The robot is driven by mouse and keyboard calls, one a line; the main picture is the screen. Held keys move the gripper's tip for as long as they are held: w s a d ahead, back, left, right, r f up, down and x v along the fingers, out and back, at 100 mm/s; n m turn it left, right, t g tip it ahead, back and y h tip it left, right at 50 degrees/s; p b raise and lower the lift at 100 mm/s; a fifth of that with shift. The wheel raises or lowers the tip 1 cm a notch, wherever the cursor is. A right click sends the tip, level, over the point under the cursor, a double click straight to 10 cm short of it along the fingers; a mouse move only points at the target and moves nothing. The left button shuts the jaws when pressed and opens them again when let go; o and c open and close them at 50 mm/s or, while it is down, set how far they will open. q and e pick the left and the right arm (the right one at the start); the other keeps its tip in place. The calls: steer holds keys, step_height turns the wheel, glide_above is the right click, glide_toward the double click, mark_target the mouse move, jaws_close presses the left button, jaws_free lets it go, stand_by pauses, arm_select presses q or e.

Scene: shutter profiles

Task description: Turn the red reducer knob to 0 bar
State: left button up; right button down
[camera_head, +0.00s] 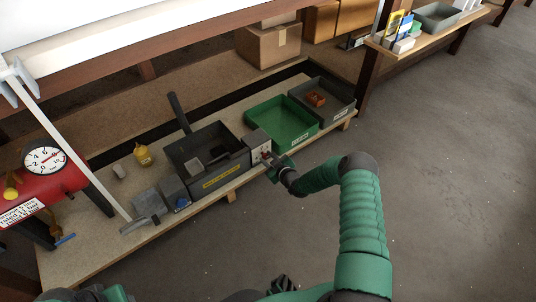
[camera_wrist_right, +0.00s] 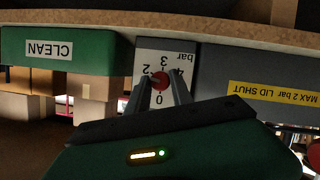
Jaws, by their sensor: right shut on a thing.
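The red reducer knob (camera_wrist_right: 159,83) sits on a white scale plate (camera_wrist_right: 150,62) marked 0, 2, 3, 4 and bar, which appears upside down in the right wrist view. My right gripper (camera_wrist_right: 166,80) is shut on the knob, one finger on each side of it. In the head view the right gripper (camera_head: 272,163) is at the front of the small grey reducer box (camera_head: 257,140), and the knob is mostly hidden there. I cannot make out the knob's pointer, so its exact setting is unclear.
A dark grey open box (camera_head: 205,150) with a yellow label, reading MAX 2 bar LID SHUT in the wrist view, stands left of the reducer. A green CLEAN tray (camera_head: 282,122) stands to its right. A red tank with a round gauge (camera_head: 44,160) is far left.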

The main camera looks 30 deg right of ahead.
arm_select(q)
steer(key=s+b+x, duration=0.1)
steer(key=b+x, duration=0.4)
steer(key=b, duration=0.2)
steer(key=shift+f, duration=0.55)
arm_select(e)
steer(key=shift+s+a+f+n+t+h, duration=0.2)
steer(key=shift+n+t+h, duration=0.65)
steer(key=shift+n, duration=2)
steer(key=shift+w+a+f+n+t+h, duration=0.15)
steer(key=shift+f+n+t+h, duration=0.65)
steer(key=shift+n, duration=2.1)
steer(key=shift+s+r+n+t+h, duration=0.15)
steer(key=shift+n+t+h, duration=0.75)
steer(key=shift+n, duration=1.95)
arm_select(q)
steer(key=shift+s, duration=0.1)
arm_select(e)
steer(key=shift+w+t+y, duration=0.1)
steer(key=shift+t+y, duration=0.25)
steer(key=c, duration=1.3)
jaws_free()
steer(key=shift+o, duration=0.8)
steer(key=shift+r, duration=0.15)
